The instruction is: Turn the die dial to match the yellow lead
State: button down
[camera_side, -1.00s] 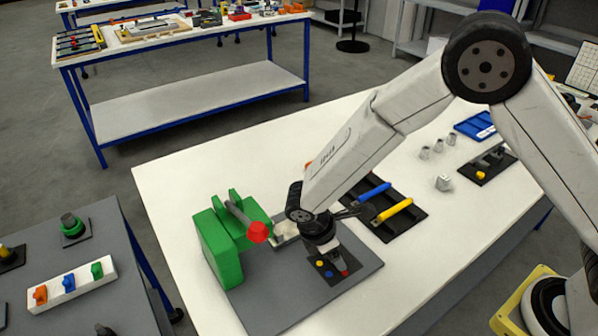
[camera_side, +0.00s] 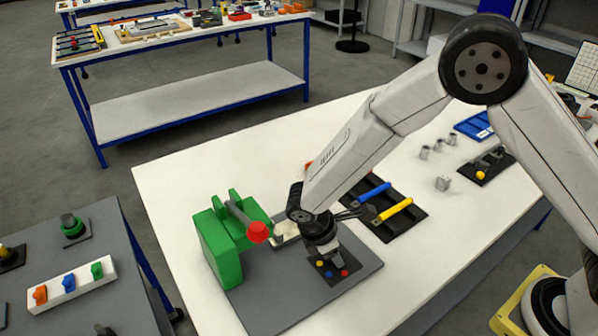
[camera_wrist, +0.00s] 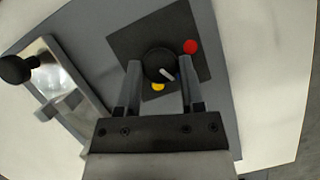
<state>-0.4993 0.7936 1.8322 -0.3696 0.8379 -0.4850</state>
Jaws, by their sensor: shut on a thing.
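The die dial (camera_wrist: 158,62) is a round black knob with a pale pointer, on a black plate with coloured dots. In the wrist view its pointer slants to the lower right, between the yellow dot (camera_wrist: 157,87) and the red dot (camera_wrist: 190,46), nearer the yellow. A yellow bar (camera_side: 394,210) lies on a black tray; I cannot tell whether this is the yellow lead.
A green press (camera_side: 219,248) with a red-knobbed lever (camera_side: 257,232) stands left of my gripper on the grey base (camera_side: 275,306). A blue bar (camera_side: 374,191) lies beside the yellow one. A black fixture with a yellow spot (camera_side: 480,175) sits farther right. The white table's front is clear.

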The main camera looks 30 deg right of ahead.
jog(key=m, duration=0.2)
jog(key=m+g+y, duration=0.1)
jog(key=m, duration=0.2)
jog(key=shift+w+g, duration=0.2)
jog(key=shift+g, duration=0.1)
jog(key=m+y, duration=0.1)
jog(key=m, duration=0.2)
jog(key=m+g+y, duration=0.1)
jog(key=m, duration=0.2)
jog(key=shift+w+d, duration=0.1)
jog(key=shift+d, duration=0.1)
jog(key=shift+m, duration=0.4)
jog(key=shift+c, duration=1)
grip_release()
